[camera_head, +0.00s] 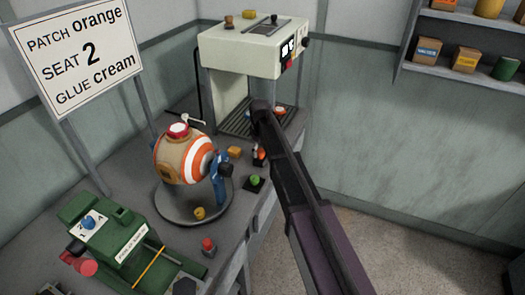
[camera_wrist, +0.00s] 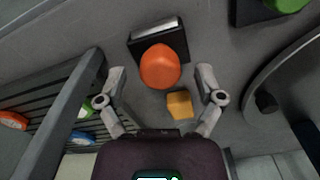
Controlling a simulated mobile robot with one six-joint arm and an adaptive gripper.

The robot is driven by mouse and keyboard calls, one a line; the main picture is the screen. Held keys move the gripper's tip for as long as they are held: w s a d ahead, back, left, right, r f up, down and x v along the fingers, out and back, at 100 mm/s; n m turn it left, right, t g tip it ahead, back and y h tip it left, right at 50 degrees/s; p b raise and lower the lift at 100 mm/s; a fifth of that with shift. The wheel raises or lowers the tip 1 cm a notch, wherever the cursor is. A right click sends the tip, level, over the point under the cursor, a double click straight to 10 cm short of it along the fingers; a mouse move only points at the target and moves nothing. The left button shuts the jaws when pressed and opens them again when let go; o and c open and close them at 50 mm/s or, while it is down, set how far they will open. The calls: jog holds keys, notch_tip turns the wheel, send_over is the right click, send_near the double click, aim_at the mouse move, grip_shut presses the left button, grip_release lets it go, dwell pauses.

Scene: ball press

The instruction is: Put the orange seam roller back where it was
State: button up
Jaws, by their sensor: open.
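The orange seam roller, seen as a rounded orange body (camera_wrist: 160,67), sits at a black holder (camera_wrist: 146,42) with a pale strip along its far edge. In the head view the orange piece (camera_head: 259,155) is small, on the bench in front of the press. My gripper (camera_wrist: 160,76) is open, with one finger on each side of the orange body and a visible gap on both sides. I cannot tell how deep the roller sits in its holder. In the head view my arm hides most of the gripper.
A yellow block (camera_wrist: 180,104) lies close to the right finger. A green piece (camera_head: 255,179) on a black pad is nearby. The striped ball (camera_head: 184,158) stands in its cradle to the left. The press (camera_head: 240,50) with a slatted bed (camera_wrist: 60,125) stands behind. A sign (camera_head: 80,55) is at left.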

aim_at(262, 152)
notch_tip(262, 152, up, 12)
jog(key=p, duration=1.1)
jog(key=shift+f, duration=0.2)
dwell(0.6)
jog(key=s+d+m, duration=1.1)
jog(key=s+d, duration=1.2)
jog(key=s, duration=0.2)
jog(key=shift+s+d, duration=0.2)
jog(key=shift+s, duration=0.1)
